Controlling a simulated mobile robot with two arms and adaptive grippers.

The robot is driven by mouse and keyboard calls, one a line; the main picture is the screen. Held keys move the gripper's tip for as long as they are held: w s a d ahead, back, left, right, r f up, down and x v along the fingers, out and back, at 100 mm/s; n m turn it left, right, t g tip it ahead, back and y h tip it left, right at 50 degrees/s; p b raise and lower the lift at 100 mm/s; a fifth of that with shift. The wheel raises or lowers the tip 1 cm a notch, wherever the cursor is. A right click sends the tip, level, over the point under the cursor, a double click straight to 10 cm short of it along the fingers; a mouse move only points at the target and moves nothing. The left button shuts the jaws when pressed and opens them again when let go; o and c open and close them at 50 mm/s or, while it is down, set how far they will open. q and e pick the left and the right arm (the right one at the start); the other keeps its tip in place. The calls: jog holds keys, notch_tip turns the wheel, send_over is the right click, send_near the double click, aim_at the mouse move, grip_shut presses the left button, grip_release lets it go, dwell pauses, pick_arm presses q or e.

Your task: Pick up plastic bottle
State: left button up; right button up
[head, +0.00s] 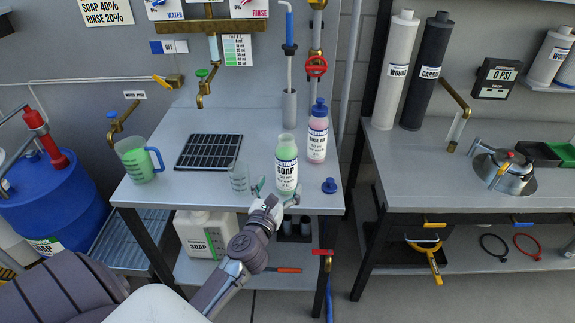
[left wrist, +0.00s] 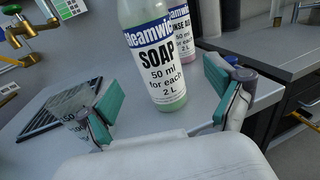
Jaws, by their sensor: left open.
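A clear plastic bottle labelled SOAP (head: 286,166), with green liquid and no cap showing, stands upright near the front of the left table. A second bottle labelled RINSE AID (head: 318,138), with pink liquid and a blue cap, stands just behind it to the right. My left gripper (head: 276,194) is at the table's front edge, open, right before the soap bottle. In the left wrist view the soap bottle (left wrist: 158,60) stands ahead, between and beyond the two teal-padded fingers (left wrist: 165,100). The fingers look apart from it. My right gripper is not in view.
A clear beaker (head: 239,178) stands left of the soap bottle, close to my left finger. A blue cap (head: 329,186) lies to the right. A jug with green liquid (head: 138,160) and a black drain grate (head: 209,152) are farther left.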

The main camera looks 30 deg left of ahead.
aim_at(287, 165)
pick_arm(q)
jog(key=x, duration=0.8)
jog(key=shift+s+a+f, duration=0.1)
jog(key=shift+a+f, duration=0.05)
jog(key=shift+a, duration=0.1)
jog(key=shift+s, duration=0.1)
jog(key=shift+c, duration=1.2)
jog(key=c, duration=1.3)
jog(key=shift+c, duration=0.4)
jog(key=shift+r+p, duration=0.3)
